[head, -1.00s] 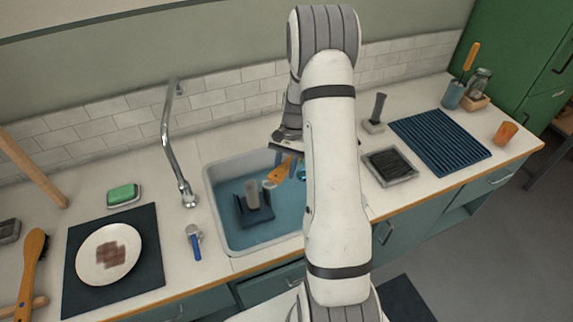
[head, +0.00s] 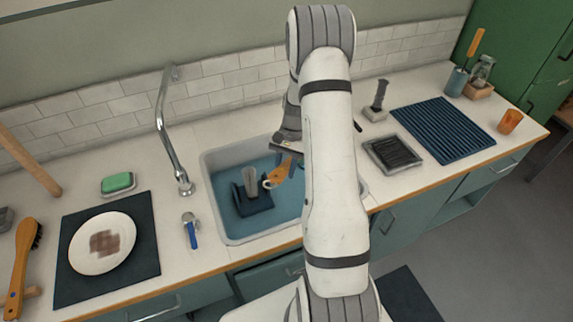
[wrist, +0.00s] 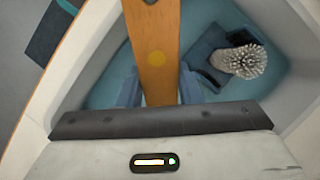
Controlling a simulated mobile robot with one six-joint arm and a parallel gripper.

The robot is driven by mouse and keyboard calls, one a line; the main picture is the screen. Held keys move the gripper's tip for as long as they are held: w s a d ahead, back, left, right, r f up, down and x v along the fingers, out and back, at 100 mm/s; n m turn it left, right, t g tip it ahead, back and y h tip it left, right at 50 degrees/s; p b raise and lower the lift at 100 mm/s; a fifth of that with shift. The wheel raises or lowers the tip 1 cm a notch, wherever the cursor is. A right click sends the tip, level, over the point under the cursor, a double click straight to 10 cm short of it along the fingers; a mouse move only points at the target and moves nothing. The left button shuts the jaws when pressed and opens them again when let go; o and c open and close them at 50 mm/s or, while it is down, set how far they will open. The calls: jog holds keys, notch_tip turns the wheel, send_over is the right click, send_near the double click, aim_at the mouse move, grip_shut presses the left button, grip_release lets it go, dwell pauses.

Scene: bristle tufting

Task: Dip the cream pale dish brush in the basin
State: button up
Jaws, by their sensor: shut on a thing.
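My gripper (wrist: 158,88) is shut on the orange wooden handle (wrist: 155,45) of a brush, which runs away between the fingers in the wrist view. In the head view this handle (head: 281,171) is over the basin (head: 226,228), with a small pale end at its lower left. I cannot tell whether this end touches the water, and its bristles are not clear. The basin holds blue water. A second, pale grey brush (wrist: 242,62) stands bristles up in a dark blue holder (wrist: 205,52) inside it, beside the held handle. My arm hides the basin's right part.
A curved faucet (head: 168,135) rises behind the basin's left side. A plate (head: 103,243) with a brown stain lies on a dark mat (head: 148,255) at left. A dark tray (head: 392,154) and a ribbed blue mat (head: 440,128) lie to the right.

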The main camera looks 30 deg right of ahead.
notch_tip(320, 180, down, 11)
jog(key=b, duration=0.7)
jog(key=shift+r, duration=0.1)
dwell(0.5)
jog(key=shift+r+p, duration=4.6)
jog(key=shift+r, duration=3.4)
jog(key=shift+r, duration=0.15)
jog(key=shift+r+p, duration=1.15)
jog(key=shift+r, duration=0.7)
